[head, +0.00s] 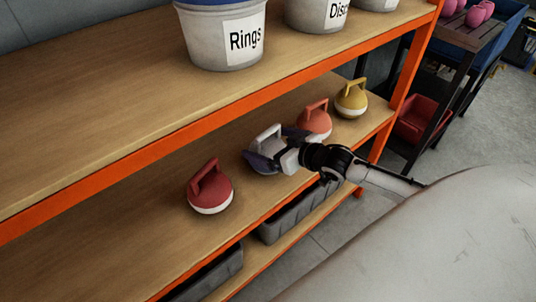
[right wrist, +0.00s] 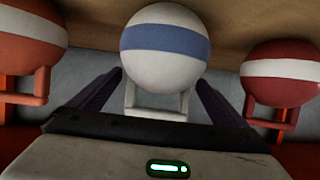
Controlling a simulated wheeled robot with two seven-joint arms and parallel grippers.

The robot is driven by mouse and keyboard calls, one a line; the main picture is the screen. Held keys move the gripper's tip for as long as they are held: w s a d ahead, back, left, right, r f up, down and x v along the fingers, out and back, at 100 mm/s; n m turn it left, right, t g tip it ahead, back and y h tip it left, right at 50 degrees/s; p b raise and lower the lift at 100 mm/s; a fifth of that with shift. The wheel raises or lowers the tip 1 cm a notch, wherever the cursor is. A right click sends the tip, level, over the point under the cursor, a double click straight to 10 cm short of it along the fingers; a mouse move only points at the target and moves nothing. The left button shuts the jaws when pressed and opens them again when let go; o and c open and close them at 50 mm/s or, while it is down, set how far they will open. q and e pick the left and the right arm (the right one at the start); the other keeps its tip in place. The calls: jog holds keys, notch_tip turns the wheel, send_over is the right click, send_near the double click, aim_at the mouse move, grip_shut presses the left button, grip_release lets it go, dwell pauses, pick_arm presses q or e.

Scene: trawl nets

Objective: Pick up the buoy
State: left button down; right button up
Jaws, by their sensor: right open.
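A white buoy with a blue band (right wrist: 165,45) and a white handle stands on the middle shelf. In the head view its handle (head: 268,135) shows above my right gripper (head: 266,157), which hides much of its body. My right gripper is open, with its dark purple fingers (right wrist: 160,80) on either side of the white buoy, its handle between them. I cannot tell whether they touch it. My left gripper is not in view.
A red buoy (head: 211,187) stands to the left on the shelf, an orange one (head: 315,118) close to the right, and a yellow one (head: 351,98) farther right. White buckets, one labelled Rings (head: 225,40), stand on the shelf above. Grey bins (head: 300,212) sit below.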

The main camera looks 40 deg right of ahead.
jog(key=c, duration=1.3)
